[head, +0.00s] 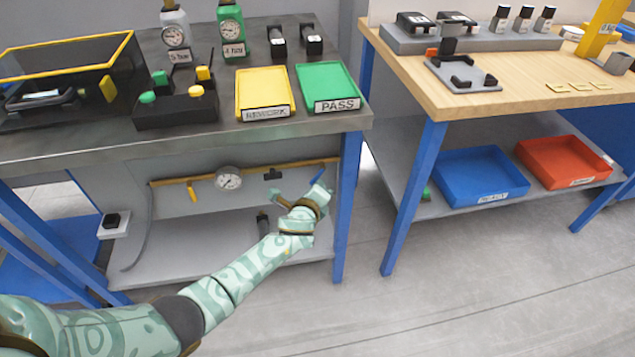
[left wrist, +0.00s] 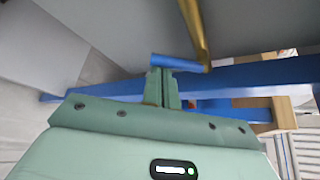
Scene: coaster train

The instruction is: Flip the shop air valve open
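The shop air valve is a blue lever (head: 318,176) near the right end of a brass pipe (head: 262,167) under the left bench. In the left wrist view the blue lever (left wrist: 185,63) sticks out to the left from the end of the brass pipe (left wrist: 196,30). My left gripper (head: 318,194) is just below the lever. In the left wrist view its fingers (left wrist: 163,86) are together, with the lever crossing at their tips rather than between them. I cannot tell whether they touch it. My right gripper is not in view.
A pressure gauge (head: 229,178) and a yellow lever (head: 192,193) are on the same pipe. A blue bench leg (head: 349,210) stands close to the right of my gripper. The bench's lower shelf (head: 190,268) is below. The floor between the benches is clear.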

